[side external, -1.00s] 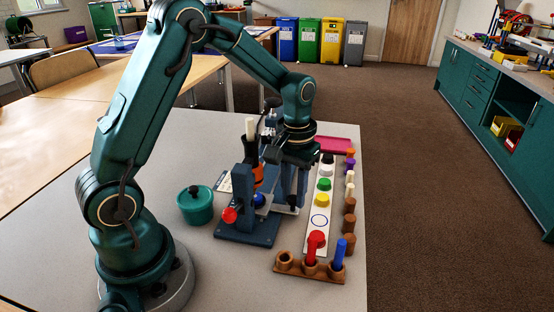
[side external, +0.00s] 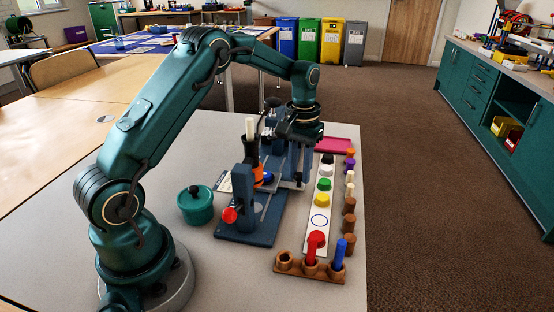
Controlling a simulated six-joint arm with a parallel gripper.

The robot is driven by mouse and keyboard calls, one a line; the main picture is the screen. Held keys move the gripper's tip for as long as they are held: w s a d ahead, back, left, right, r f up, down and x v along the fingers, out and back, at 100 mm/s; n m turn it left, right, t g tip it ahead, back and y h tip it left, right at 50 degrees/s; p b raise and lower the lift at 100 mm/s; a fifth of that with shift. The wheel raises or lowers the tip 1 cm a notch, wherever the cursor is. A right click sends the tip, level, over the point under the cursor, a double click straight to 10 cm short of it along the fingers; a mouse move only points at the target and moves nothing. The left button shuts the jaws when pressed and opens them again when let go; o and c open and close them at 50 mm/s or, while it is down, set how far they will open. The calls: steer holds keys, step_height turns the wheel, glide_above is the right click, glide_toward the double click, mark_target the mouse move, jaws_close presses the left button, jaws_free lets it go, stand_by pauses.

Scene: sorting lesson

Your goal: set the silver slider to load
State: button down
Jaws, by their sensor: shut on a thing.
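The blue-grey machine (side external: 247,230) stands on the grey table, with an upright column, a red knob (side external: 229,215) at its near left and an orange-and-black part with a white top. The silver slider (side external: 288,184) shows as a pale metal piece at the machine's far right end, partly hidden by my gripper. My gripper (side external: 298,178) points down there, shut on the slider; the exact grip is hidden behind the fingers. A small white card (side external: 224,182) lies left of the machine; its text is too small to read.
A teal lidded pot (side external: 195,206) stands left of the machine. A white strip with coloured pieces (side external: 320,221), a row of small pegs and a wooden holder (side external: 305,268) with red and blue pegs are to the right. A pink tray (side external: 335,145) is behind.

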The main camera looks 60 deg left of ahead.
steer(key=c, duration=0.6)
jaws_free()
steer(key=shift+c, duration=0.2)
steer(key=shift+r, duration=2.6)
